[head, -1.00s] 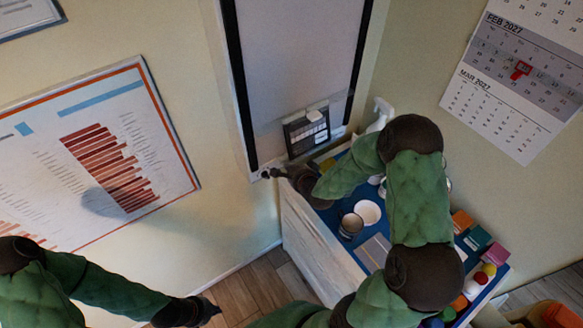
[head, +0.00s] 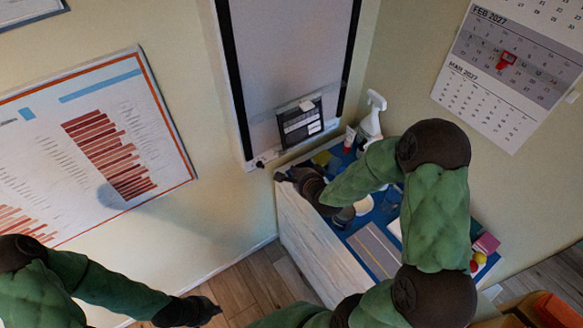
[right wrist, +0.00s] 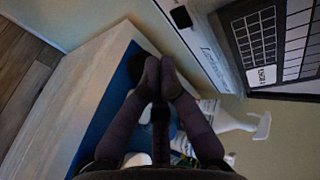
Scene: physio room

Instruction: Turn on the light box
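The light box (head: 290,60) is a tall pale panel with black side strips on the wall. Its face looks dull grey, with no clear glow. A small dark switch (head: 260,164) sits at its lower left corner; a black square switch also shows on the bottom edge in the right wrist view (right wrist: 181,16). My right gripper (head: 283,177) is just below and right of the switch, apart from it, over the cabinet's corner. Its fingers (right wrist: 159,65) lie together with nothing seen between them. My left gripper (head: 216,309) hangs low over the floor, too small to read.
A cabinet with a blue top (head: 374,258) stands below the light box, holding a spray bottle (head: 371,120), cups and small boxes. A dark chart card (head: 300,123) is on the panel's lower part. A bar chart poster (head: 100,140) hangs left.

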